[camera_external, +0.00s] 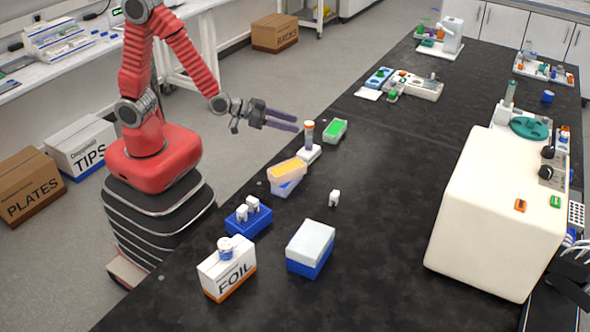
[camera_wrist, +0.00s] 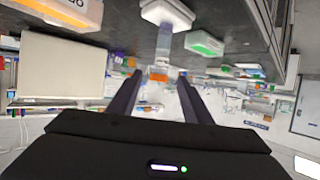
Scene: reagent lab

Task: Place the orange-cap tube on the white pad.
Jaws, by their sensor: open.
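The orange-cap tube (camera_external: 308,132) stands upright on a small white block-like base (camera_external: 313,154) near the bench's left edge. In the wrist view, which is upside down, the tube (camera_wrist: 161,58) and white base (camera_wrist: 168,14) show ahead. My gripper (camera_external: 291,122) is open and empty, its fingers pointing right at the tube near cap height. In the wrist view the orange cap appears between the fingertips (camera_wrist: 158,74), but whether the tube is within the jaws is unclear. A flat white pad (camera_external: 368,94) lies farther back, beside a blue tray.
A green-topped box (camera_external: 336,130) is just behind the tube; an orange-topped box (camera_external: 287,172) is in front. A blue rack (camera_external: 248,217), a blue-white box (camera_external: 310,249) and a foil box (camera_external: 227,270) stand nearer. The bench middle (camera_external: 390,170) is clear.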

